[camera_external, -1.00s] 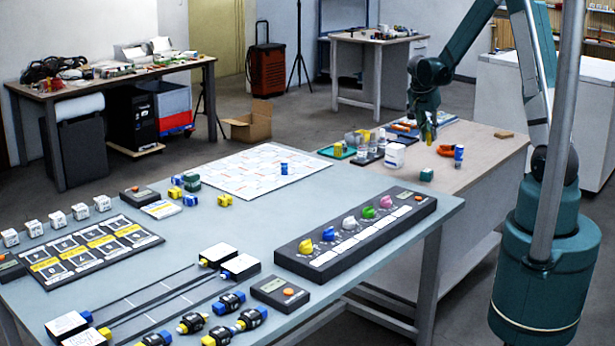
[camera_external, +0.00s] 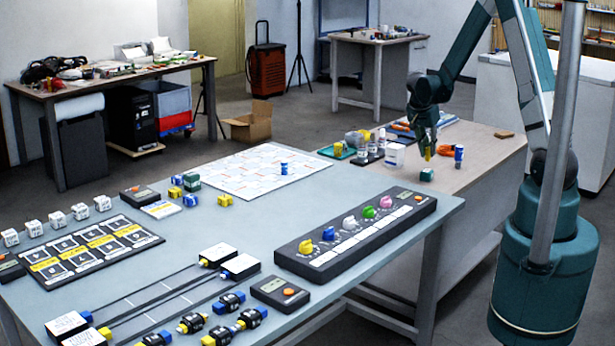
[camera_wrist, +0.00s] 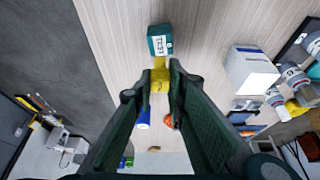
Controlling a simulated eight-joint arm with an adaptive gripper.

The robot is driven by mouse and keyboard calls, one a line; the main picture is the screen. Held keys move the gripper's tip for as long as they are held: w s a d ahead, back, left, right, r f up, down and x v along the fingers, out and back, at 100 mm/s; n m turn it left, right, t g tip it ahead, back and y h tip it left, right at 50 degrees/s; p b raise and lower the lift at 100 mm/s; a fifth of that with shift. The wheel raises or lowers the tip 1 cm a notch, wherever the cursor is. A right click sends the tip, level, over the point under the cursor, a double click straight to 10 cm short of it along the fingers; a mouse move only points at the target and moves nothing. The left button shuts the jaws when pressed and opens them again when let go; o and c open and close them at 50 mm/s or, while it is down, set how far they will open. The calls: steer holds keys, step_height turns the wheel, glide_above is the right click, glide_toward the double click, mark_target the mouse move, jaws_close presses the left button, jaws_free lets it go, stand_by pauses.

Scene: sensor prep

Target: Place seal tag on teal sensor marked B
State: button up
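My gripper (camera_external: 427,146) is shut on a yellow block-like piece (camera_wrist: 160,76), likely the seal tag, which points down between the fingertips. It also shows below the gripper in the external view (camera_external: 427,154). A teal block (camera_external: 427,174), which looks like the sensor, sits on the wooden table just below the held piece. In the wrist view the teal block (camera_wrist: 154,33) is just beyond the yellow piece and bears a white label; I cannot read a B on it. Whether the piece touches the block is unclear. Another teal block (camera_external: 192,182) lies on the blue-grey table.
A blue cylinder (camera_external: 459,156) and an orange item (camera_external: 446,150) are close by on the wooden table. A white box (camera_external: 394,156) and several small containers stand to the left. The long dark panel with coloured knobs (camera_external: 357,232) lies on the blue-grey table.

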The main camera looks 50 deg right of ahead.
mark_target(428, 154)
steer(key=shift+f+b, duration=0.35)
steer(key=shift+f, duration=1.5)
steer(key=shift+f, duration=0.15)
steer(key=o, duration=0.6)
steer(key=shift+o, duration=0.2)
steer(key=shift+r, duration=0.2)
steer(key=p+v, duration=0.1)
steer(key=v, duration=1.1)
steer(key=shift+p, duration=0.4)
steer(key=shift+a, duration=0.1)
